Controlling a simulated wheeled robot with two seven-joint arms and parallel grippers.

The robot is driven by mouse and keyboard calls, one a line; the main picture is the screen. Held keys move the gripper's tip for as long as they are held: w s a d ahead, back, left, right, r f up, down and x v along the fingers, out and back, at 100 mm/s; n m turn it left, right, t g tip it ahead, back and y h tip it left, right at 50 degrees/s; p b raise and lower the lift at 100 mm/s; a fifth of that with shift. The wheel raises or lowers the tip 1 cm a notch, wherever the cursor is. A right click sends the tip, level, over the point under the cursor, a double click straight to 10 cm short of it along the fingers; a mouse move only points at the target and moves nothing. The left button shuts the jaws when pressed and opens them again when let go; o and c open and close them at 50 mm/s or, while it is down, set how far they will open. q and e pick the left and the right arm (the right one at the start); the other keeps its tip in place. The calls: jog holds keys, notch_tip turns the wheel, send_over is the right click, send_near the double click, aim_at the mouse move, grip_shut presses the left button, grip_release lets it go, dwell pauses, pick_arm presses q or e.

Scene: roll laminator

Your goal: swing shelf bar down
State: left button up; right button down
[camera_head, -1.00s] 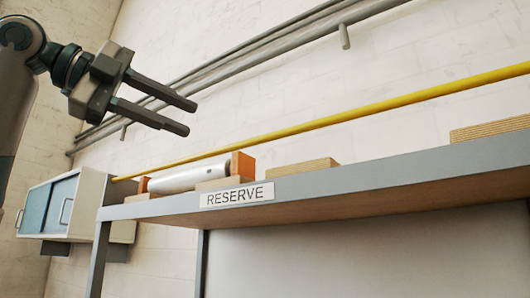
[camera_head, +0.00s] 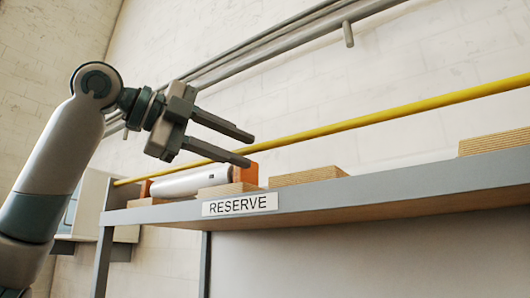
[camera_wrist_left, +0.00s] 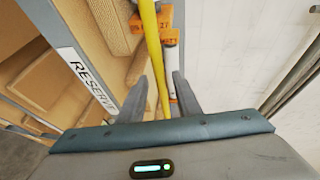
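The yellow shelf bar (camera_head: 400,112) runs lengthwise above the grey-edged shelf (camera_head: 400,188) marked RESERVE. My left gripper (camera_head: 252,149) is open, with its two fingers pointing right over the bar above the shelf's left part. In the left wrist view the bar (camera_wrist_left: 149,30) passes between the two spread fingers (camera_wrist_left: 160,95). The fingers do not press on it from both sides. I cannot tell how deep the bar sits between them. My right gripper is in neither view.
A white roll (camera_head: 190,182) with orange end blocks lies on the shelf beneath the bar. Wooden blocks (camera_head: 306,176) stand beside it. Grey pipes (camera_head: 290,37) run along the wall behind. A cabinet (camera_head: 88,205) at the left is partly hidden by my arm.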

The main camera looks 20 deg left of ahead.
aim_at(251, 153)
pick_arm(q)
jog(key=p+x, duration=0.1)
jog(key=x, duration=0.5)
jog(key=shift+w+d, duration=0.1)
jog(key=shift+f, duration=0.1)
jog(key=shift+c, duration=0.4)
grip_shut()
